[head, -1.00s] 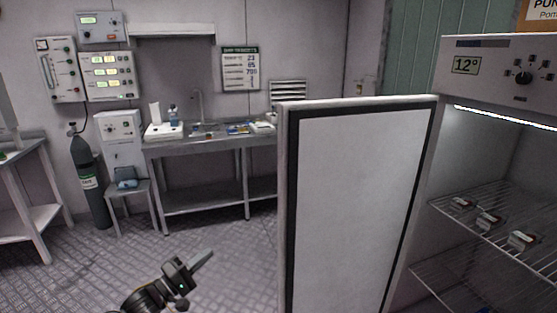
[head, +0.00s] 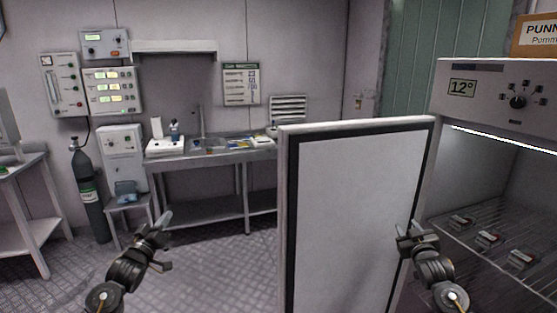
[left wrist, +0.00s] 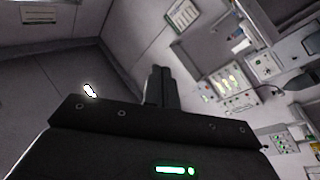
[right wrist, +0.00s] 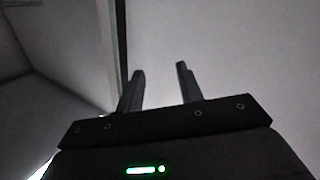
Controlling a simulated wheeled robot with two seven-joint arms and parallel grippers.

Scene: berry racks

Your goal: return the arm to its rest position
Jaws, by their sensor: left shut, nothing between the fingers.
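My left gripper (head: 163,222) is raised in front of the steel bench, left of the open cabinet door. Its fingers are together and hold nothing, as the left wrist view (left wrist: 160,72) shows. My right gripper (head: 410,228) is in front of the door's right edge, near the cabinet opening. In the right wrist view its two fingers (right wrist: 160,72) stand apart with nothing between them, and the pale door surface fills much of the background.
The open cabinet door (head: 350,220) stands between my arms. The lit cabinet (head: 480,90) at right holds several small punnets (head: 488,238) on a wire shelf (head: 465,252). A steel bench (head: 215,158), gas cylinder (head: 88,190) and side table (head: 35,240) stand at left. Floor between is free.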

